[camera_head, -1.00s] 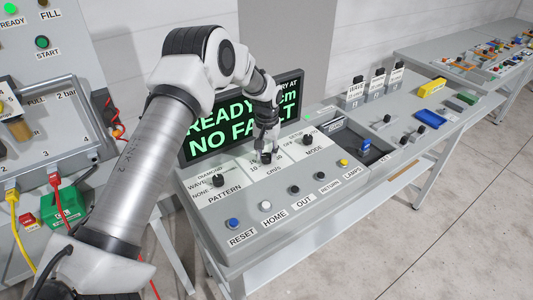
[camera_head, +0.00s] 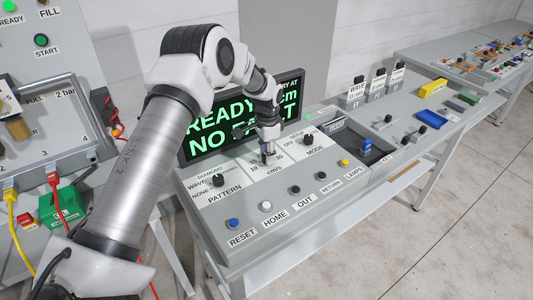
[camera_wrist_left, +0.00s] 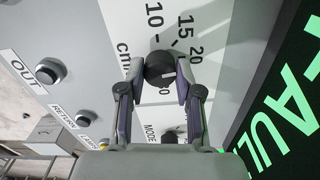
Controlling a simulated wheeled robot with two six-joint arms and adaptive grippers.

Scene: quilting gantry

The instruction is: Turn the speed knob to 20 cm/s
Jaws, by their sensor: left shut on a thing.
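The black round speed knob (camera_wrist_left: 160,67) sits on the panel between printed numbers 10, 15 and 20, with "cm/s" beside it. A short white mark on its top points right in the left wrist view, toward the side with the 20; a finger hides part of the scale there. My left gripper (camera_wrist_left: 158,90) is shut on the knob, one finger on each side. In the head view the left gripper (camera_head: 267,152) reaches down to the panel and mostly hides the knob. My right gripper is not in view.
The pattern knob (camera_head: 218,180) is left of the speed knob and the mode knob (camera_head: 309,140) is right of it. Several buttons, such as the blue reset button (camera_head: 233,223), line the front. The display (camera_head: 240,125) stands close behind, reading READY and NO FAULT.

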